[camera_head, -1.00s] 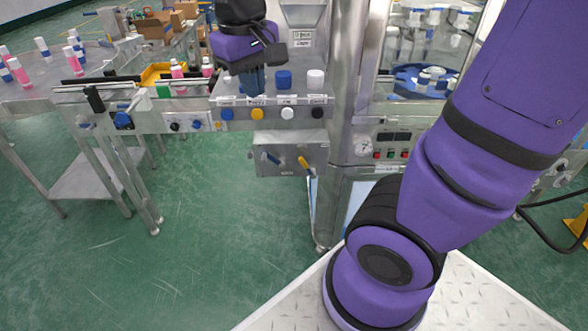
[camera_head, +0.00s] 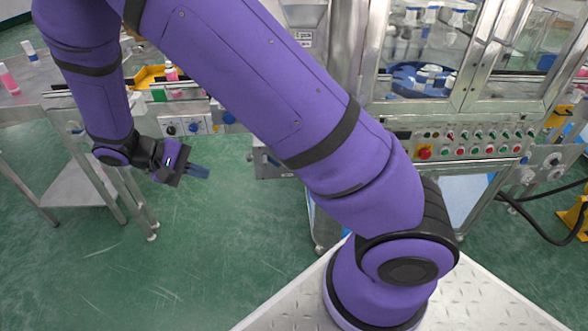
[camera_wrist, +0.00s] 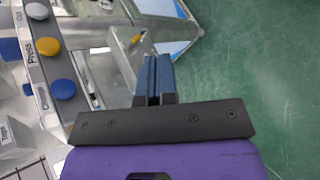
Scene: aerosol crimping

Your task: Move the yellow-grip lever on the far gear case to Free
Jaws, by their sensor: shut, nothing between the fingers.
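The gear case is a grey metal box (camera_head: 266,166) under the front of the bench; in the head view my arm hides most of it, including its levers. In the wrist view the case (camera_wrist: 124,62) is just past my fingertips, and a small yellow grip (camera_wrist: 136,39) shows on it. I cannot read any position marks there. My gripper (camera_head: 203,173) is shut and empty, in the air to the left of the case. Its dark blue fingers (camera_wrist: 154,62) lie together in the wrist view and cover part of the case.
A button strip with white (camera_wrist: 37,11), yellow (camera_wrist: 48,46) and blue (camera_wrist: 63,89) buttons runs beside the case. A steel side table (camera_head: 45,120) stands behind my forearm. A control panel (camera_head: 470,145) is at right. The green floor (camera_head: 230,250) below my gripper is clear.

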